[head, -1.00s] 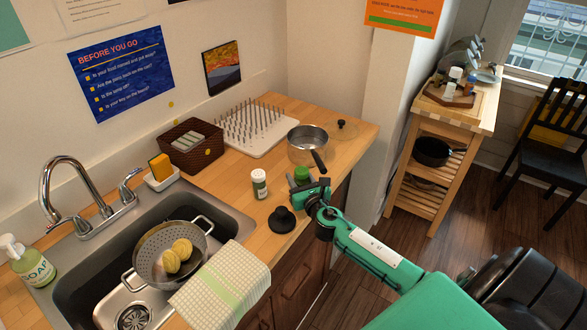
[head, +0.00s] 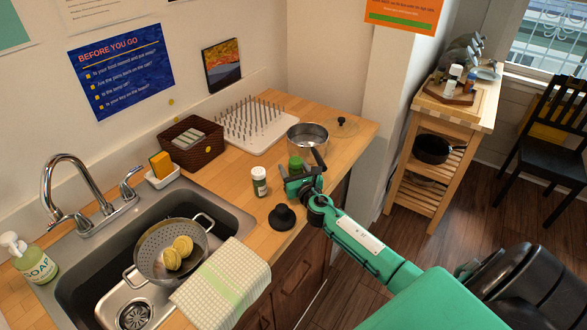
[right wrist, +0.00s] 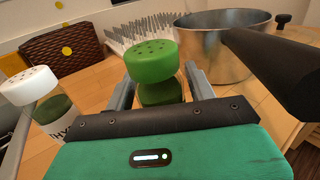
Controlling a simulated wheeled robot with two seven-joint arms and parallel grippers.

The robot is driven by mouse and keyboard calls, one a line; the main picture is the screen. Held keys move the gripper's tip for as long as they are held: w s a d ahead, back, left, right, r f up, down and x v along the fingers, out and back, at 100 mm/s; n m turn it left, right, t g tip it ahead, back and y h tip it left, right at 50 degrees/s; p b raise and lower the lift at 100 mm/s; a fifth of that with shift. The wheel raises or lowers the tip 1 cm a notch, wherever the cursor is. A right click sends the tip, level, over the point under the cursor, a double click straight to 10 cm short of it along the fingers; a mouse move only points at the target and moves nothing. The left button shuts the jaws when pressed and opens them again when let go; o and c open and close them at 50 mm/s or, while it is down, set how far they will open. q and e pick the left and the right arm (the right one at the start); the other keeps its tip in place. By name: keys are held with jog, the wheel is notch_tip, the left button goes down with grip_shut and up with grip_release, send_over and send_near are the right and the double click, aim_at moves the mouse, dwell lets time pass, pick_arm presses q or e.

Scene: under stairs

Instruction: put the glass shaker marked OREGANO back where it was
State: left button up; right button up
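A glass shaker with a green cap (head: 295,163) is between the fingers of my right gripper (head: 298,180), over the wooden counter near its front edge. In the right wrist view the green-capped shaker (right wrist: 152,66) stands upright between the two grey fingers (right wrist: 160,90), which look closed on its sides. Its label is hidden, so I cannot read OREGANO. A white-capped shaker (head: 259,182) stands on the counter to the left; part of a label with "HY" shows on it in the right wrist view (right wrist: 45,100). My left gripper is not in view.
A steel saucepan (head: 305,141) stands just behind the gripper, its black handle (right wrist: 275,70) close on the right. A black knobbed object (head: 282,217) is in front. A drying rack (head: 258,130), brown basket (head: 190,145) and sink (head: 75,275) lie farther left.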

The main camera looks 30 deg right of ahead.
jog(key=shift+o, duration=0.2)
jog(key=shift+s+r, duration=0.1)
jog(key=shift+s, duration=0.05)
jog(key=s, duration=0.4)
jog(key=s+a+b, duration=0.1)
jog(key=s, duration=0.2)
jog(key=s+a, duration=0.1)
jog(key=s, duration=0.3)
jog(key=shift+s+a, duration=0.15)
jog(key=shift+s, duration=0.15)
